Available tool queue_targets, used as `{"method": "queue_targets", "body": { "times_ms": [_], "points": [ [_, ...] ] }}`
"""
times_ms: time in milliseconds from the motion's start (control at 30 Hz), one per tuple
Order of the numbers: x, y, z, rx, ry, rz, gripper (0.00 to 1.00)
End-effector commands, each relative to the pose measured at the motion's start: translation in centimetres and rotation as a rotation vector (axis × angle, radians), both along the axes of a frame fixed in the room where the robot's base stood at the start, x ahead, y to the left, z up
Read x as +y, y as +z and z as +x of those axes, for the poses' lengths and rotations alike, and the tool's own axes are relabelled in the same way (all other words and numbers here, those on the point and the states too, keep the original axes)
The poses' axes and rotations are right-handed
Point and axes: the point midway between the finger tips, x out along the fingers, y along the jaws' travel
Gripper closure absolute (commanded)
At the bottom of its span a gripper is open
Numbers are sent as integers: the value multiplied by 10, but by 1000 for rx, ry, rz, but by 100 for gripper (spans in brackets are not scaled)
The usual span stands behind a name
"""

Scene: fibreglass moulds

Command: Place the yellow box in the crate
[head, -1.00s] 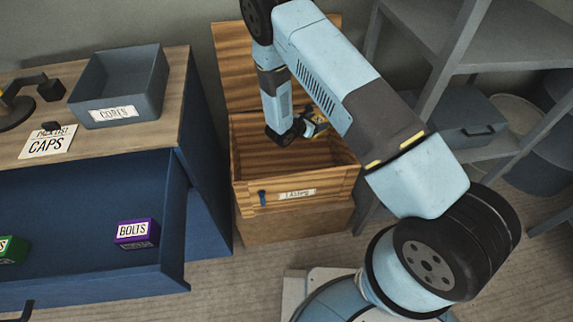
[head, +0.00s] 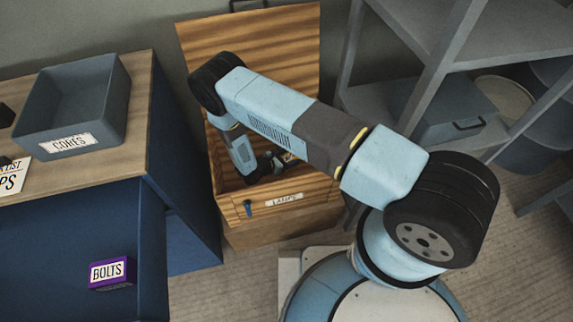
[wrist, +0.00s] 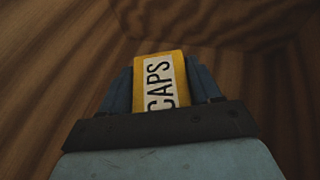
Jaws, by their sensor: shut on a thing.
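The yellow box (wrist: 160,80), with a white label reading CAPS, is between the fingers of my gripper (wrist: 160,85) in the wrist view. My gripper is shut on it. Wooden crate walls surround them in that view. In the head view, the open wooden crate (head: 235,208) stands on the floor with its lid raised at the back. My gripper (head: 286,160) reaches down inside its opening. Only a small bit of the yellow box shows there. Whether the box touches the crate floor cannot be told.
A blue cabinet with a wooden top (head: 138,140) stands left of the crate, bearing a grey CORES bin (head: 112,125). Its open drawer holds a purple BOLTS box (head: 111,274). Grey shelving (head: 440,60) stands at the right.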

Motion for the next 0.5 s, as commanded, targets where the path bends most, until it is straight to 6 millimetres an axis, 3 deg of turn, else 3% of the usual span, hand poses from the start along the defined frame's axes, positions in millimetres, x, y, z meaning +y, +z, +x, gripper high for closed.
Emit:
{"method": "queue_targets", "body": {
  "times_ms": [267,500],
  "points": [
    [1,-16,0,-1,2,0,74],
    [1,-45,0,-2,3,0,74]
  ]
}}
